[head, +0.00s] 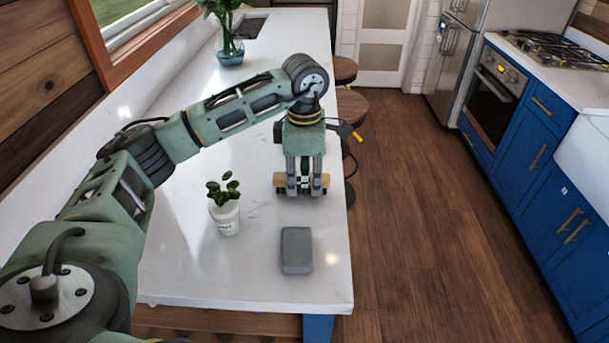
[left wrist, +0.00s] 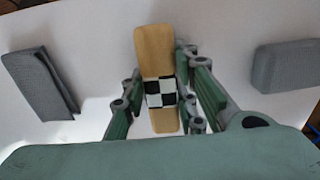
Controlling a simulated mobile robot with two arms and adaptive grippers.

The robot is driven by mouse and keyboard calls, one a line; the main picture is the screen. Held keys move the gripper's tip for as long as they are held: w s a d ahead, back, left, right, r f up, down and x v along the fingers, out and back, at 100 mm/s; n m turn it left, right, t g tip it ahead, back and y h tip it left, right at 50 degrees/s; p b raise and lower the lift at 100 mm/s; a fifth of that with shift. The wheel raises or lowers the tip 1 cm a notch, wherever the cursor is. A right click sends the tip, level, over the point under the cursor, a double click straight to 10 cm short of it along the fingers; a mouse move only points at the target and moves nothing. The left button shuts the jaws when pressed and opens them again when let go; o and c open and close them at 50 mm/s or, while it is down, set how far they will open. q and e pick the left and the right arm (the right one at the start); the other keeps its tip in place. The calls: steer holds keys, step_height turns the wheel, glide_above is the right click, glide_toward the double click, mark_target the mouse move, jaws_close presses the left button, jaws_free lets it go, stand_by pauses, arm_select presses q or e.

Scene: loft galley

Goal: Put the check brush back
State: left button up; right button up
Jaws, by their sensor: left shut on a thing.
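The check brush (head: 281,180) has a pale wooden back with a black-and-white check band at its middle. Dark parts show under its ends in the head view. My left gripper (head: 305,184) points down and is shut on the brush at the check band. In the left wrist view the brush (left wrist: 157,50) lies lengthwise between the fingers of the left gripper (left wrist: 160,92). The brush is at or just above the white counter (head: 185,265); I cannot tell if it touches. My right gripper is not in view.
A grey block (head: 297,250) lies on the counter nearer me. A small potted plant (head: 227,216) stands left of the brush. A vase (head: 229,48) stands farther back. Stools (head: 347,105) line the right edge.

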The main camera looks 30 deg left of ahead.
arm_select(q)
steer(key=shift+f, duration=0.5)
steer(key=o, duration=1.1)
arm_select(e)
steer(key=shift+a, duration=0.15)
